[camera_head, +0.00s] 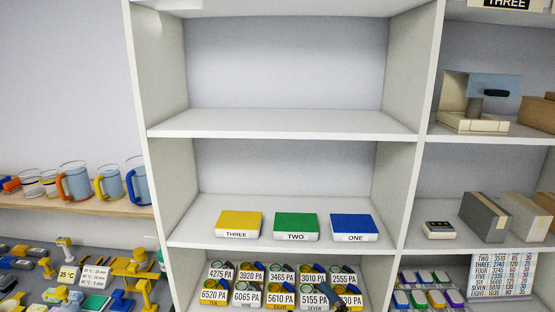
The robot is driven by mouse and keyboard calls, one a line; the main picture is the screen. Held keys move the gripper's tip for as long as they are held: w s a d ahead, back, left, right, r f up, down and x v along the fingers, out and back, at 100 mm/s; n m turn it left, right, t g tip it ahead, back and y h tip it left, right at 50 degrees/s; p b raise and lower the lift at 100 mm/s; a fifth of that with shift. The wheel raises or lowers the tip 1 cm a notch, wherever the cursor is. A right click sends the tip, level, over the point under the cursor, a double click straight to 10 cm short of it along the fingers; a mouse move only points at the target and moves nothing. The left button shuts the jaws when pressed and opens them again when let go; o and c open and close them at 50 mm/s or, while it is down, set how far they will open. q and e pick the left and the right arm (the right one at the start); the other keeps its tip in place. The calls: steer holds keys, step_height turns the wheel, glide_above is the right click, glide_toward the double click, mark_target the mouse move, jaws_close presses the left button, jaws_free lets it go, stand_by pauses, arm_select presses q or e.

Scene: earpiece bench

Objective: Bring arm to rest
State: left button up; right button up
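Neither of my grippers can be made out in the head view, and no arm of mine shows clearly. Three flat boxes stand in a row on the middle shelf (290,245): a yellow one (239,222) labelled THREE, a green one (296,225) labelled TWO and a blue one (354,226) labelled ONE. Below them, earpiece bins (246,294) with PA number labels fill the lower compartment. A small dark shape (335,299) lies among the front bins at the bottom edge; I cannot tell what it is.
The shelf above the boxes (290,124) is empty. At left, a wooden shelf (90,205) holds jugs and cups, above a board of tools (80,280). At right are a device (475,105), grey binders (484,216), a number chart (503,273) and small coloured boxes (430,299).

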steer(key=s+d+f+m+g+h, duration=0.2)
steer(key=s+d+f+m+h, duration=0.1)
steer(key=s+f, duration=0.4)
steer(key=s+d+f+m+g+h, duration=0.3)
steer(key=s+d+f+m, duration=0.3)
steer(key=f, duration=0.5)
steer(key=s+d+f+m+g+h, duration=0.2)
steer(key=s+d+f+m+h, duration=0.1)
steer(key=s+f, duration=0.7)
steer(key=shift+d+m+h, duration=0.3)
steer(key=shift+d+m, duration=0.4)
steer(key=shift+d, duration=0.05)
steer(key=shift+r, duration=0.1)
